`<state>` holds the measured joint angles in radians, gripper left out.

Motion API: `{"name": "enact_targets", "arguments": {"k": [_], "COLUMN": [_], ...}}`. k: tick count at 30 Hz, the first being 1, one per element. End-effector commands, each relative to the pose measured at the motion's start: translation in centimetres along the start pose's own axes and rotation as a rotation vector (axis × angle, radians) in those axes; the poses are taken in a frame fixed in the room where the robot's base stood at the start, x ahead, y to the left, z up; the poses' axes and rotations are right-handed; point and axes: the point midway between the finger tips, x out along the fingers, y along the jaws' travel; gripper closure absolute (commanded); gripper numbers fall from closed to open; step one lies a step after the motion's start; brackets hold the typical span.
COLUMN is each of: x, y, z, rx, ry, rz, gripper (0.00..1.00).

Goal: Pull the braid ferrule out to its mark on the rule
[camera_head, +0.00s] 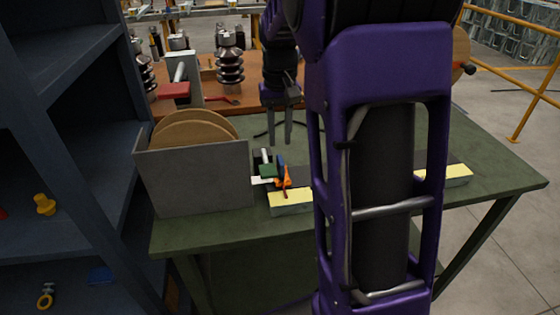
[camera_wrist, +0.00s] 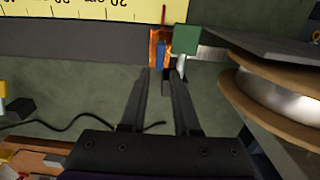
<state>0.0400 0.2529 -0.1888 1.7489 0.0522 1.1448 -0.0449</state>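The yellow rule (camera_head: 290,201) lies along the front of the green table, its middle hidden behind my arm. In the wrist view its numbered face (camera_wrist: 80,12) runs along the top. My gripper (camera_head: 281,142) points down above the table behind this cluster. Its fingers (camera_wrist: 160,82) are apart with nothing between them.
A grey holder (camera_head: 196,182) with wooden-flanged reels (camera_head: 192,128) stands left of the cluster. A black cable (camera_wrist: 70,126) lies on the table. A dark shelf unit (camera_head: 60,190) stands at far left. A brown bench (camera_head: 205,75) with insulators (camera_head: 230,60) is behind.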

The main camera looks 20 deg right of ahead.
Motion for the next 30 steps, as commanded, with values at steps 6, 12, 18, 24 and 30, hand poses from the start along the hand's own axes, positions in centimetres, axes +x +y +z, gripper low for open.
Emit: {"name": "enact_targets", "arguments": {"k": [6,12,18,24,30], "x": [4.6,6.6,7.1,7.0,7.0], "y": [0.0,0.0,0.0,0.0,0.0], "z": [0.1,0.0,0.0,0.0,0.0], "rx": [0.001,0.001,0.001,0.0,0.0], "ry": [-0.003,-0.001,0.0,0.0,0.0], "rz": [0.001,0.0,0.0,0.0,0.0], "gripper": [0.7,0.7,0.7,0.75,1.0]}}
